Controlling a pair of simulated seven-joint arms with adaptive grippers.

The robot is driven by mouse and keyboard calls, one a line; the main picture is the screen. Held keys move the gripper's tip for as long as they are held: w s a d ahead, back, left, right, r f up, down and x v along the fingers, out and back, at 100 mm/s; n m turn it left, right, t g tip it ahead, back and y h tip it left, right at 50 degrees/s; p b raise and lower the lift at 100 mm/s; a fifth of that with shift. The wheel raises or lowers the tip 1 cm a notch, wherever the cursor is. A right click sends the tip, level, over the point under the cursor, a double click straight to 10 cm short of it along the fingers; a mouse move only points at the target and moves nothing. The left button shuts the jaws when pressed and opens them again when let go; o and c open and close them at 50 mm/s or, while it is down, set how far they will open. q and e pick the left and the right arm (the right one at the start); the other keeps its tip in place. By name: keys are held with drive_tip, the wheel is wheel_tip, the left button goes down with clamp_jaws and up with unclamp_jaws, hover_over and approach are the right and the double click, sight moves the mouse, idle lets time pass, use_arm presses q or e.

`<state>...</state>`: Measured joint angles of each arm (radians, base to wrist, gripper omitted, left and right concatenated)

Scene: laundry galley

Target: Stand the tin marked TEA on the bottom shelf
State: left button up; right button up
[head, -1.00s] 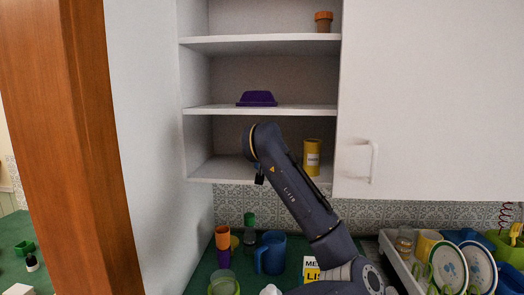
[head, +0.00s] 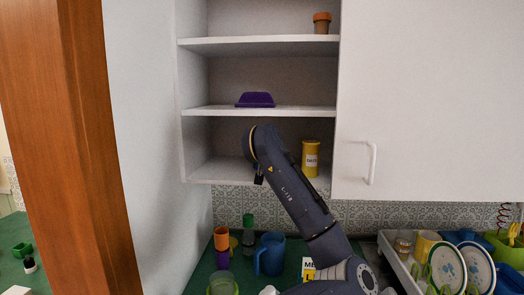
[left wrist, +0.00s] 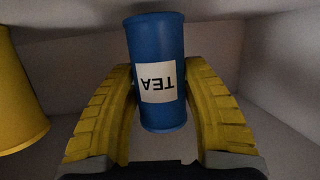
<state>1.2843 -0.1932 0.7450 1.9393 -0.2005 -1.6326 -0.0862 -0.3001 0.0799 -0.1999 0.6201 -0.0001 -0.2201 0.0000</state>
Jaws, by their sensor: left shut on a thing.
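The blue tin marked TEA (left wrist: 160,48) is between the two yellow fingers of my left gripper (left wrist: 158,78) in the left wrist view, gripped from both sides. Its label reads upside down in that picture. In the head view the tin and the fingers are hidden behind my arm, which reaches up to the bottom shelf (head: 215,172). I cannot tell whether the tin touches the shelf. My right gripper is not in view.
A yellow tin (head: 311,158) stands at the right of the bottom shelf; it also shows in the left wrist view (left wrist: 18,100). A purple object (head: 255,100) sits on the shelf above. A closed white door (head: 430,95) bounds the shelves on the right.

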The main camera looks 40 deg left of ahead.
use_arm(q)
drive_tip(key=shift+f, duration=0.5)
drive_tip(key=o, duration=1.5)
drive_tip(key=shift+f, duration=0.1)
drive_tip(key=v, duration=1.2)
